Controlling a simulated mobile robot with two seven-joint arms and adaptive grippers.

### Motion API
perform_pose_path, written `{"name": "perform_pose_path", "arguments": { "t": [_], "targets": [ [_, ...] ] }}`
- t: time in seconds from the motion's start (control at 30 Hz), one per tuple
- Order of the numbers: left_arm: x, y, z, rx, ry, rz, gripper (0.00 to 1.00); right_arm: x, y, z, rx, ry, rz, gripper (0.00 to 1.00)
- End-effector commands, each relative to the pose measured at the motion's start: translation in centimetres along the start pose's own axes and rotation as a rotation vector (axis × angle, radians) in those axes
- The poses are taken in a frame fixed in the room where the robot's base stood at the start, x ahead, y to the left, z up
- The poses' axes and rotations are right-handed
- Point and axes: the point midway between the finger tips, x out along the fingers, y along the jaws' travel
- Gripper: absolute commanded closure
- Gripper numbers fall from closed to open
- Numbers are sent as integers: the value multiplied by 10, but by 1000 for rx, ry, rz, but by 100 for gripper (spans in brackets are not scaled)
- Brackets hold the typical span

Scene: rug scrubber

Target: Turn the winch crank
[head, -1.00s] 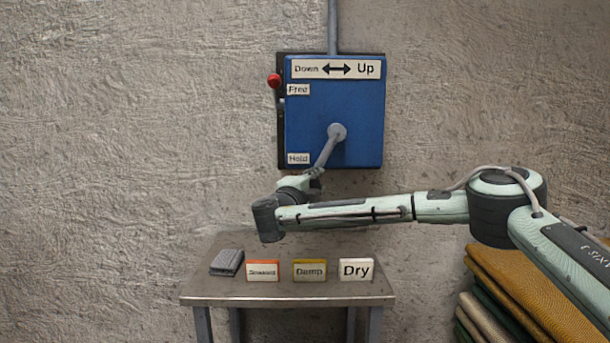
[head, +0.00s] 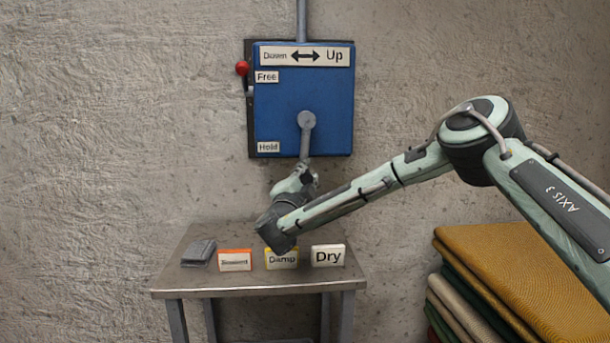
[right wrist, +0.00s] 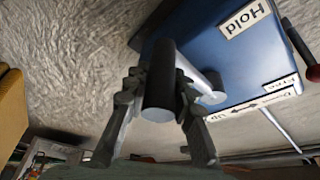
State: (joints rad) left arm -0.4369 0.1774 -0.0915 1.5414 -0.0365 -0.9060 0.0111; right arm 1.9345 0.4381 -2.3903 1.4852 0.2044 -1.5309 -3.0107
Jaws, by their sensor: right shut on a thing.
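The blue winch box (head: 325,95) is mounted on the wall, with a "Down – Up" arrow label on top and "Free" and "Hold" labels on its left side. Its grey crank (head: 306,134) points almost straight down from the hub. My right gripper (head: 306,172) is at the crank's lower end, below the box. In the right wrist view, the gripper's fingers (right wrist: 160,112) are shut around the dark cylindrical crank handle (right wrist: 160,84). A lever with a red knob (head: 242,68) is at the box's upper left, beside "Free". My left gripper is not in view.
A metal table (head: 190,283) stands below the box. It carries a grey block (head: 198,253) and cards reading "Damp" (head: 283,261) and "Dry" (head: 328,255), plus an orange-edged card (head: 235,260). Folded rugs (head: 520,265) are stacked at the right.

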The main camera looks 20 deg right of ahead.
Motion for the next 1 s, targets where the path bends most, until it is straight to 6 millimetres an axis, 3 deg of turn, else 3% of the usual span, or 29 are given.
{"name": "perform_pose_path", "arguments": {
  "t": [0.03, 0.2, 0.23, 0.4, 0.77, 1.0],
  "targets": [
    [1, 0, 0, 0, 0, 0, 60, -3, 9, 3, -9, -7, 13, 100],
    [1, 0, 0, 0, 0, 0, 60, -3, 9, 3, -8, -7, 14, 100],
    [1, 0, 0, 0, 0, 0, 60, -3, 9, 3, -8, -7, 14, 74],
    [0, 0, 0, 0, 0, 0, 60, -3, 7, 3, -6, -6, 11, 54],
    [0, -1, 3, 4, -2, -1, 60, -6, 3, 1, -1, -3, 5, 54],
    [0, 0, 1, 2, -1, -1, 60, -45, 3, 2, -2, -7, 6, 54]
  ]
}}
